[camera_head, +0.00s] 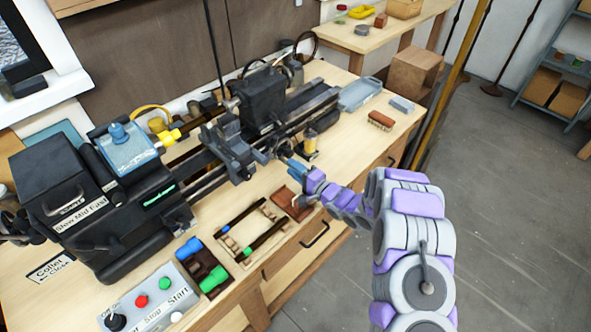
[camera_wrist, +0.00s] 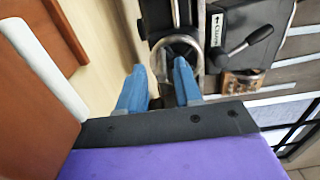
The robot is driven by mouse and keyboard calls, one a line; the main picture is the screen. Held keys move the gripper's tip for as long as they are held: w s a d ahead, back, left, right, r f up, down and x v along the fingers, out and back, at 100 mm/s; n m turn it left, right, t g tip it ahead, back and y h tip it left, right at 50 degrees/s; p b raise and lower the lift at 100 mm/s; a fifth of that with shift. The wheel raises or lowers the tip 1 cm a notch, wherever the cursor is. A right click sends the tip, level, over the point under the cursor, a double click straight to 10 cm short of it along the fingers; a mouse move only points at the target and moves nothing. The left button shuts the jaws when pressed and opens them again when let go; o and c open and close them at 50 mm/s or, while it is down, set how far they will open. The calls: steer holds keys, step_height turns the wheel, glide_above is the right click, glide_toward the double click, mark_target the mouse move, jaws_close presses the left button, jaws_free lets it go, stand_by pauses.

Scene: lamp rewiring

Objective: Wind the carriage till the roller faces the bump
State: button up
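The lathe carriage (camera_head: 228,150) sits on the dark bed rails, right of the headstock. My gripper (camera_head: 284,163) is at the front of the lathe, close to the carriage's right side. In the wrist view its two blue fingers (camera_wrist: 160,67) stand apart. A metal handwheel (camera_wrist: 177,41) lies just beyond the fingertips. The right fingertip overlaps the wheel's lower rim in the picture, and I cannot tell whether it touches. A yellow piece (camera_head: 171,136) shows at the headstock spindle. I cannot make out the roller or the bump.
A black-knobbed lever (camera_wrist: 250,42) and an arrowed label (camera_wrist: 217,30) are right of the wheel. A control box (camera_head: 150,303), a tool tray (camera_head: 203,268), a wooden frame (camera_head: 240,240) and a reddish-brown block (camera_head: 292,203) lie along the bench front.

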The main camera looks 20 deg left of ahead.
jaws_close()
steer(key=shift+w+d, duration=0.1)
steer(key=shift+w+d+f+p, duration=0.15)
steer(key=shift+w+f+p, duration=0.25)
steer(key=shift+f+p, duration=0.1)
steer(key=shift+w+d+f+p, duration=0.1)
steer(key=shift+w+d+p, duration=0.25)
steer(key=shift+w, duration=0.25)
steer(key=shift+w+d+p, duration=0.2)
steer(key=shift+w+p, duration=0.2)
steer(key=shift+w, duration=0.1)
steer(key=shift+w+d+p, duration=0.15)
steer(key=shift+w+p, duration=0.2)
steer(key=shift+w, duration=0.1)
jaws_free()
steer(key=shift+w, duration=0.1)
steer(key=shift+r, duration=0.25)
